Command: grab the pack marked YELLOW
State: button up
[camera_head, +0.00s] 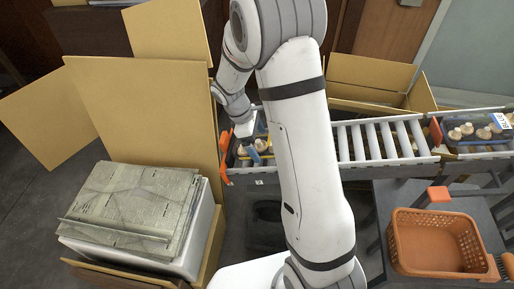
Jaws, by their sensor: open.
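My gripper (252,153) is at the left end of the roller conveyor, low over a pack of mushrooms (262,145). My arm hides much of this pack, and I see no readable label on it. The gripper is small and partly hidden; its jaws are open, and I cannot tell whether they touch the pack. A second pack of mushrooms (467,132) is at the right end of the conveyor, with a white tag (501,121) in blue lettering that seems to read BLUE. No tag reading YELLOW is visible.
The roller conveyor (378,140) has bare rollers between the packs. An orange guard (225,147) stands at its left end. Open cardboard boxes stand at left (150,110) and behind (370,75). An orange basket (436,242) is at the front right. Newspapers (135,205) lie at the left.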

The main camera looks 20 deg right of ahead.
jog(key=shift+x, duration=0.8)
jog(key=shift+c, duration=0.2)
